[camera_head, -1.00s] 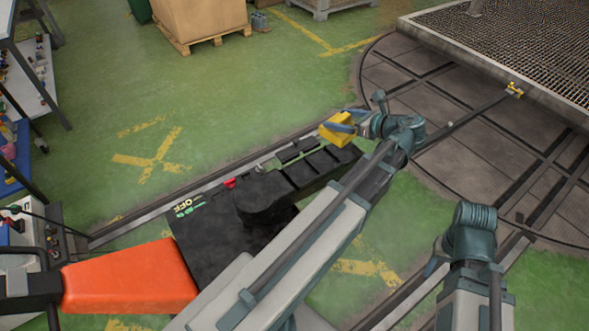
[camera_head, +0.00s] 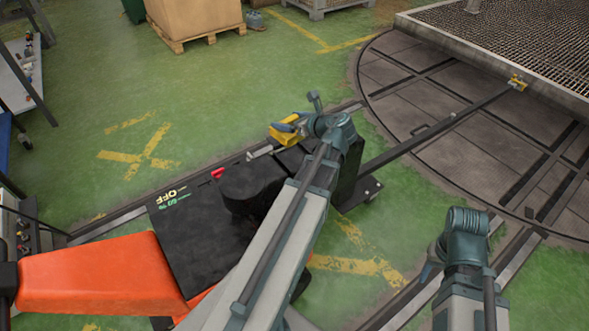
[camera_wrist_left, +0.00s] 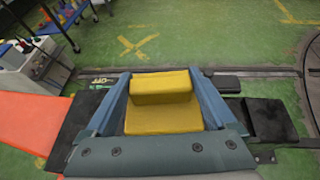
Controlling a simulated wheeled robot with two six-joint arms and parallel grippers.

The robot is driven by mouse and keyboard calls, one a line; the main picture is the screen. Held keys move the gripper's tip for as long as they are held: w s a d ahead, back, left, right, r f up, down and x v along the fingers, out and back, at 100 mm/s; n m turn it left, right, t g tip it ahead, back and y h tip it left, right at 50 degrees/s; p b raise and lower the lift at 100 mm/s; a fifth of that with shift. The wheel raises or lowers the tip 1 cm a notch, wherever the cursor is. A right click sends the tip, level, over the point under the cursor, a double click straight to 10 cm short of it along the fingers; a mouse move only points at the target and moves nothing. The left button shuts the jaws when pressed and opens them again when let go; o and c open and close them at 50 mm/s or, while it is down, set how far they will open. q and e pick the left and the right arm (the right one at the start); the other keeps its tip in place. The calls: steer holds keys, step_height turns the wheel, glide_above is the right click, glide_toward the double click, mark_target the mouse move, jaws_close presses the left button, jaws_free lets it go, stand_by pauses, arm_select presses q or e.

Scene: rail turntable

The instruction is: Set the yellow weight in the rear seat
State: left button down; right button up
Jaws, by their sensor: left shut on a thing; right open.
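The yellow weight (camera_head: 283,136) is a stepped block held in my left gripper (camera_head: 290,125). In the left wrist view the weight (camera_wrist_left: 160,105) sits between the two blue fingers, which are shut on it. It is above the black cart (camera_head: 200,235), near the cart's far edge. The seats on the cart are mostly hidden by my left arm; I cannot tell which is the rear seat. A black block (camera_wrist_left: 268,120) and a dark slot (camera_wrist_left: 226,83) show to the right of the weight. My right gripper (camera_head: 429,268) is open and empty, mostly hidden behind its wrist.
An orange handle-like part (camera_head: 100,275) extends left from the cart. A rail (camera_head: 110,225) runs alongside the cart towards the round turntable (camera_head: 440,150). A mesh platform (camera_head: 500,50) stands on the turntable.

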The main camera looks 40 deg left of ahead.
arm_select(q)
steer(key=s+a+f+b, duration=0.3)
steer(key=a+f+b, duration=0.2)
steer(key=f+b, duration=0.1)
steer(key=s+a+f+m+t+b, duration=0.1)
steer(key=s+a+f+b, duration=0.3)
steer(key=f+b, duration=0.3)
steer(key=shift+a+f+t, duration=0.3)
steer(key=shift+a+f, duration=0.05)
steer(key=shift+f, duration=0.35)
steer(key=w+d, duration=0.1)
steer(key=w, duration=0.4)
steer(key=w+d+f+b, duration=0.1)
steer(key=w+d, duration=0.1)
steer(key=w, duration=0.3)
steer(key=w+d+b, duration=0.1)
steer(key=w+d, duration=0.1)
steer(key=w, duration=0.3)
steer(key=shift+w+d+f, duration=0.1)
steer(key=shift+d+f, duration=0.1)
step_height(320, 180, down, 4)
steer(key=b, duration=0.3)
steer(key=shift+r+b, duration=0.1)
steer(key=shift+b, duration=0.25)
steer(key=shift+r, duration=0.15)
